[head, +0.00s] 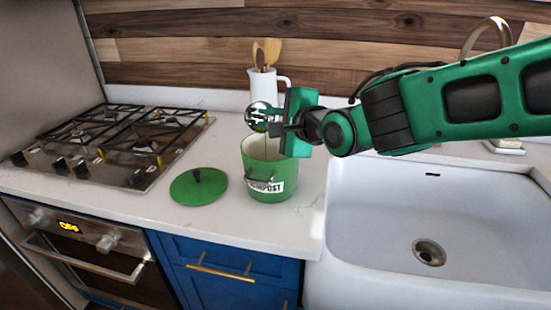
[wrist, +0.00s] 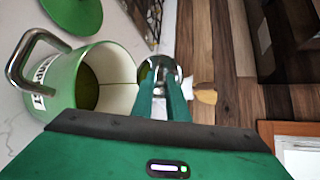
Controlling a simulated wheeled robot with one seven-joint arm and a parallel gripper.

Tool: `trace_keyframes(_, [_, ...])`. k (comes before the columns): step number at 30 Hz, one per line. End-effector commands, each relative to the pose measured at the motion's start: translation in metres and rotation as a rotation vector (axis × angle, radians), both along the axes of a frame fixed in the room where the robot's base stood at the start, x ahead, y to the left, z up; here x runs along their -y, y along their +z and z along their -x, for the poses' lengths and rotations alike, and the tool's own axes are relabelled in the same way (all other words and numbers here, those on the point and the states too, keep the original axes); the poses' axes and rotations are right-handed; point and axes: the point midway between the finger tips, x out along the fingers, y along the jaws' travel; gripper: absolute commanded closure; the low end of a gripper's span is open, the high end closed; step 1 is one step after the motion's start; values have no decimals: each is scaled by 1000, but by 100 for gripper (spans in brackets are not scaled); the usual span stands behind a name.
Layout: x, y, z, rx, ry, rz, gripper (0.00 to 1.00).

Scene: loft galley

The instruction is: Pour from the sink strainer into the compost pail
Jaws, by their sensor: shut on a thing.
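The sink strainer (head: 256,114) is a small shiny metal disc, tipped on its side above the back of the compost pail's mouth. It also shows in the wrist view (wrist: 158,69), just past my fingertips. My gripper (head: 276,122) is shut on it, reaching in from the right. The green compost pail (head: 262,180) stands open and upright on the counter below, with a white label and metal handle. In the wrist view the pail (wrist: 62,72) lies left of the strainer, its inside pale with a dark olive bottom. I cannot tell whether anything is falling from the strainer.
A green lid (head: 199,187) with a black knob lies left of the pail. A gas hob (head: 115,140) is farther left. A white jug (head: 263,88) of wooden utensils stands behind the pail. The white sink (head: 400,215) and its tap (head: 487,28) are right.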

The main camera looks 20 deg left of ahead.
Motion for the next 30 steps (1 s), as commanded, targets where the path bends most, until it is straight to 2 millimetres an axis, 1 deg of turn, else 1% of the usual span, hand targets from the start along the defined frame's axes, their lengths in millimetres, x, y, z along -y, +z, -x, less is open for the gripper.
trace_keyframes(30, [5,-3,11,60,13,-92,100])
